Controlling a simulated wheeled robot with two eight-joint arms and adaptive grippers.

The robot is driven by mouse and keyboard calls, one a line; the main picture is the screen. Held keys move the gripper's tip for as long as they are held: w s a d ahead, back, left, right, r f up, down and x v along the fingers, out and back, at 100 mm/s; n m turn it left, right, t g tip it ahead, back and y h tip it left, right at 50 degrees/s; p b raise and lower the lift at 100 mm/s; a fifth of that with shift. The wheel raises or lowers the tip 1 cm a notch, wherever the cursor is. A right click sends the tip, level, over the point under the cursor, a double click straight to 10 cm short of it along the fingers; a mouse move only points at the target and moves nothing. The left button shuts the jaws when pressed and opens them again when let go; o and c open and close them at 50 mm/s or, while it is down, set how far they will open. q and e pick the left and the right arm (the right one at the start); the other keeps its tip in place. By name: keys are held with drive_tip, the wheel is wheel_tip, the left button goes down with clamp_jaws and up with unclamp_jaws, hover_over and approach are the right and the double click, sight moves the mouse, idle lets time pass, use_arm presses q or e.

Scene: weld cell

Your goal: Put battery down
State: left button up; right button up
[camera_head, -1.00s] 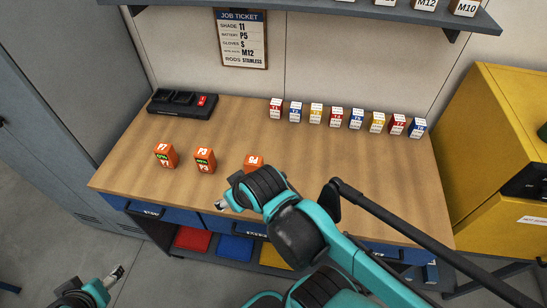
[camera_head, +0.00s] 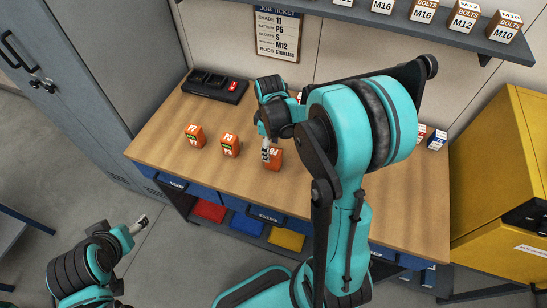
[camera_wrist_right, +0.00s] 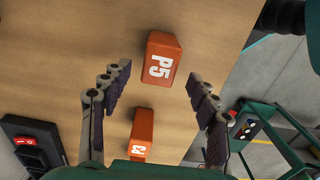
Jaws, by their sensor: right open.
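The orange battery marked P5 (camera_head: 274,160) stands on the workbench (camera_head: 350,215), rightmost of three orange batteries. My right gripper (camera_head: 266,150) is close to it, partly in front of it in the head view. In the right wrist view, my right gripper (camera_wrist_right: 160,84) is open, its fingers spread on either side of the P5 battery (camera_wrist_right: 160,58) with gaps to both. A second orange battery, P3 (camera_wrist_right: 141,133), lies lower in that view; it is the middle one (camera_head: 230,145) in the head view. My left gripper (camera_head: 138,225) is off the bench at lower left; its jaw state is unclear.
The third orange battery (camera_head: 195,137) stands at left. A black charger (camera_head: 215,86) with a red part sits at the bench's back left. A bolt shelf (camera_head: 380,20) hangs above; a yellow cabinet (camera_head: 500,180) stands right.

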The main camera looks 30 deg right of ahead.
sight(274, 158)
drive_tip(key=f, duration=0.2)
drive_tip(key=f+b, duration=0.1)
drive_tip(key=f, duration=0.3)
drive_tip(key=shift+s+d+f+b, duration=0.2)
drive_tip(key=shift+s+d+b, duration=0.05)
drive_tip(key=shift+d+b, duration=0.1)
clamp_jaws()
